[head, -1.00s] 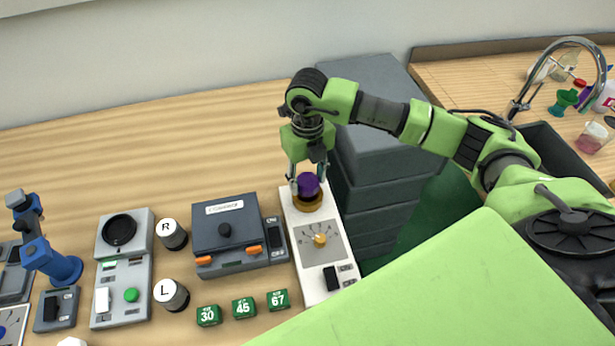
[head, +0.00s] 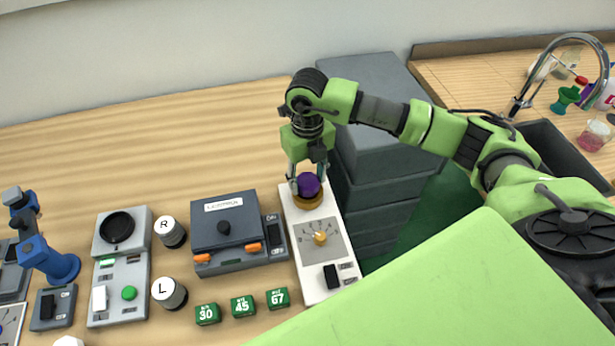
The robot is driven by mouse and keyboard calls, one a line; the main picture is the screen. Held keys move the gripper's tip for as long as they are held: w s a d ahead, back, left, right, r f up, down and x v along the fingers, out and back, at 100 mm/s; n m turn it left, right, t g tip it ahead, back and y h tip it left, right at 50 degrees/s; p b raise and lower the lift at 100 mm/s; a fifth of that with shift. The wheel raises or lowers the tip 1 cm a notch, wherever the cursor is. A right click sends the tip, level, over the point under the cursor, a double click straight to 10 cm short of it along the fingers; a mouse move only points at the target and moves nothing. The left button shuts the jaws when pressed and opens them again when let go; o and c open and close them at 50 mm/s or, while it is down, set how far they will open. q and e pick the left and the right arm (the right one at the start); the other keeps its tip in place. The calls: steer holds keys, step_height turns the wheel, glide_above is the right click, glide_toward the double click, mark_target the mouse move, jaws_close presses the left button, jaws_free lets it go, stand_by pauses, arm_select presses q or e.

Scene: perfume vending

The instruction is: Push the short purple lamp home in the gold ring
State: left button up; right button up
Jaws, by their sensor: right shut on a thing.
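The short purple lamp (head: 308,184) is upright at the gold ring (head: 308,201), at the far end of a white panel (head: 318,275) with a dial. My right gripper (head: 308,178) comes down from above, its fingers on either side of the lamp, and is shut on it. The lamp's lower part is at the ring; I cannot tell how deep it sits. My left gripper is not in view.
Left of the white panel is a dark grey box (head: 222,228) with orange latches. Grey stacked blocks (head: 385,150) rise close on the right.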

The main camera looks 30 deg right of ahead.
steer(key=shift+f+b, duration=0.4)
stand_by(0.7)
steer(key=o, duration=1)
steer(key=o, duration=0.6)
steer(key=shift+c, duration=0.2)
steer(key=shift+r, duration=0.1)
steer(key=shift+r+p, duration=2.05)
steer(key=shift+r, duration=1.4)
